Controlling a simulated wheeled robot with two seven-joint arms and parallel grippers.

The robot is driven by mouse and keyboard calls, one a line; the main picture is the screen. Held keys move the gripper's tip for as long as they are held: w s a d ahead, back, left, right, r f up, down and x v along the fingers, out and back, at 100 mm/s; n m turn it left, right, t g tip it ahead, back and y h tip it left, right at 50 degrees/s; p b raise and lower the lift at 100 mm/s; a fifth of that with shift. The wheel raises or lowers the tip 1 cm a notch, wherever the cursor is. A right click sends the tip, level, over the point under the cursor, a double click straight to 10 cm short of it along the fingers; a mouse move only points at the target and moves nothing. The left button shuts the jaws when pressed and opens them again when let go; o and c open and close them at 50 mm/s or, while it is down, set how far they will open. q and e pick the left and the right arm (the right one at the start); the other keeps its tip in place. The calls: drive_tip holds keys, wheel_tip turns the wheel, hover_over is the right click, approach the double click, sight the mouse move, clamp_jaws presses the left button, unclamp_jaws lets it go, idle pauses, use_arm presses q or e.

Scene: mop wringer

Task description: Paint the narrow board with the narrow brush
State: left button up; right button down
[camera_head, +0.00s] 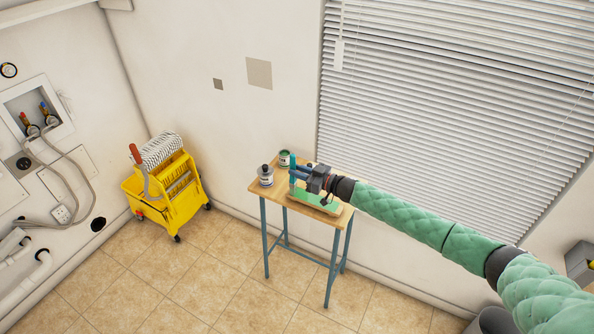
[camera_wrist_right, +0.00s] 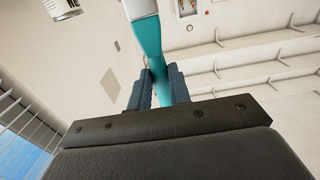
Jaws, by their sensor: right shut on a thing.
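My right gripper (camera_head: 304,172) is over the small table and shut on a teal brush (camera_head: 292,168). In the right wrist view the teal handle (camera_wrist_right: 150,45) stands between the two dark blue fingers (camera_wrist_right: 158,88), with a pale part at the top edge of the picture. The brush tip is too small to make out. A narrow board (camera_head: 328,206) lies on the table under the gripper; green shows on its top, and the gripper hides part of it. Whether the brush touches the board I cannot tell. My left gripper is not in view.
The wooden-topped table (camera_head: 262,186) has blue legs. A grey-lidded can (camera_head: 266,176) and a green-topped can (camera_head: 284,158) stand at its left and back. A yellow mop wringer bucket (camera_head: 168,205) stands left on the tiled floor. Blinds (camera_head: 450,100) hang behind.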

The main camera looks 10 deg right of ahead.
drive_tip(key=p+v, duration=0.3)
drive_tip(key=v, duration=1.5)
idle(1.9)
drive_tip(key=shift+a, duration=0.15)
wheel_tip(320, 180, up, 7)
drive_tip(key=p, duration=0.4)
drive_tip(key=shift+p, duration=0.3)
idle(0.5)
